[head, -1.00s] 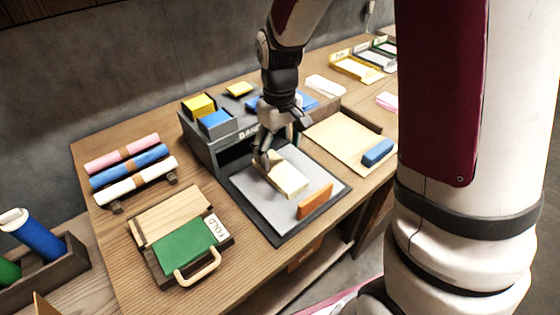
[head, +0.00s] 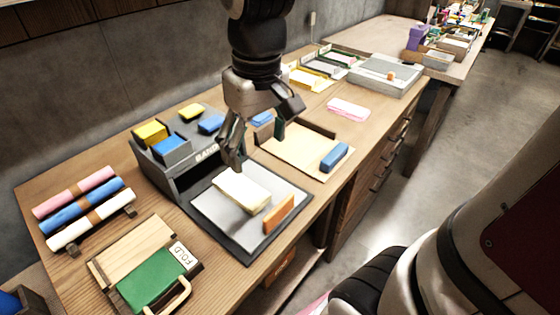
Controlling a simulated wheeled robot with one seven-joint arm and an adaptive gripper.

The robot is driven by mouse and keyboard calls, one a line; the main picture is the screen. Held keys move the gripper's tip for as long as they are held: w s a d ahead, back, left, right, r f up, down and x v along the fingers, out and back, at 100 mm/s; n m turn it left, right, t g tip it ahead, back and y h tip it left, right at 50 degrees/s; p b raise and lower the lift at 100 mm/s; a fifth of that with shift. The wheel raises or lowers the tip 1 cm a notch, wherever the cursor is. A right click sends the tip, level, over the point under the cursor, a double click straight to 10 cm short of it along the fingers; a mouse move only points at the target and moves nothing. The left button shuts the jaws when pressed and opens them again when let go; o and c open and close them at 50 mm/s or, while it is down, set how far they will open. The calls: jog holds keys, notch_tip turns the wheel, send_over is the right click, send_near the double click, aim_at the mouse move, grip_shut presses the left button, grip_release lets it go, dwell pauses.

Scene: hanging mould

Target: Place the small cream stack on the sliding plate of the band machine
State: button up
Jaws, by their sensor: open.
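The small cream stack (head: 242,192) lies flat on the grey sliding plate (head: 216,216) of the band machine (head: 188,178), left of an orange-brown block (head: 278,213) on the same plate. My gripper (head: 258,150) is open and empty above the back edge of the plate, apart from the stack. Its fingers point down and spread to either side. The gripper hides part of the machine's front and its label.
A green fold board (head: 150,280) lies at the front left, with pink, blue and white rolls (head: 88,212) behind it. A cream board (head: 292,152) with a blue block (head: 334,156) lies right of the plate. Trays stand farther back.

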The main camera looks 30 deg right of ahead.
jog(key=s+r+m+t, duration=0.1)
jog(key=s+m, duration=0.1)
jog(key=s, duration=1.2)
jog(key=shift+s+r+t, duration=0.2)
jog(key=shift+r+t, duration=0.1)
jog(key=shift+r, duration=0.1)
notch_tip(320, 180, up, 7)
jog(key=t+p, duration=0.1)
jog(key=p, duration=0.4)
jog(key=shift+w+f, duration=0.1)
jog(key=shift+f, duration=0.1)
